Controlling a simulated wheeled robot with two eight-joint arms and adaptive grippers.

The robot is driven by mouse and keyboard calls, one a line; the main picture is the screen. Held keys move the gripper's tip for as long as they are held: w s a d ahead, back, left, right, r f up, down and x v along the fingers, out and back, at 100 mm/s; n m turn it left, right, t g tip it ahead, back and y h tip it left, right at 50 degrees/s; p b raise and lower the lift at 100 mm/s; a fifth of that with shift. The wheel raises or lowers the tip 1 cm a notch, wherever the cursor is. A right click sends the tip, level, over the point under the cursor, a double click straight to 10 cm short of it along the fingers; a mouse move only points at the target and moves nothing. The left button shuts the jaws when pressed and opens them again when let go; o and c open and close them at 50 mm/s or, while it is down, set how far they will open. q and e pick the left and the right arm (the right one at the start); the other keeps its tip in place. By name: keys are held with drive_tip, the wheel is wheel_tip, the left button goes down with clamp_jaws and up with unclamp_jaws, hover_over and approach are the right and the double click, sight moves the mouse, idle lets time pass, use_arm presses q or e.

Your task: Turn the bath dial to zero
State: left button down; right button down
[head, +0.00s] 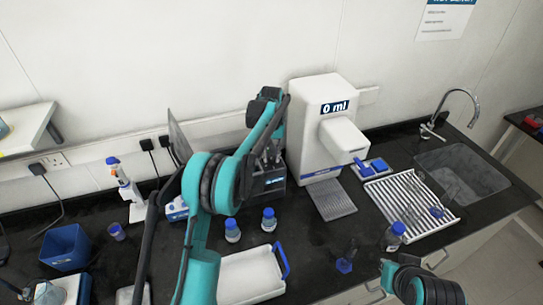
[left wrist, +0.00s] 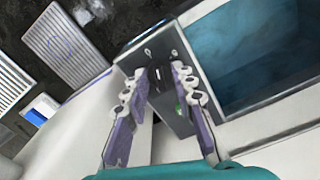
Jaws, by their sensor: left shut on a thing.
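The bath (head: 272,186) is a dark box at the back of the bench, partly hidden behind my left arm in the head view. In the left wrist view its open tank (left wrist: 265,55) holds blue water, beside a grey control panel (left wrist: 180,128). The black dial (left wrist: 158,82) is on that panel, with a small green light near it. My left gripper (left wrist: 168,78) is shut on the dial, one finger on each side; it also shows in the head view (head: 268,155). The fingers hide much of the dial, and I cannot read its setting.
A white dispenser (head: 318,125) reading "0 ml" stands just right of the bath. Blue-capped bottles (head: 268,222) and a white tray (head: 248,277) are in front. A drying rack (head: 410,205) and sink (head: 462,178) are at right. Part of my right arm shows at bottom right.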

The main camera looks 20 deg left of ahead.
sight(271, 157)
use_arm(q)
drive_tip(key=shift+n, duration=1.9)
drive_tip(key=c, duration=1.2)
unclamp_jaws()
wheel_tip(271, 157, up, 12)
drive_tip(key=shift+s, duration=0.1)
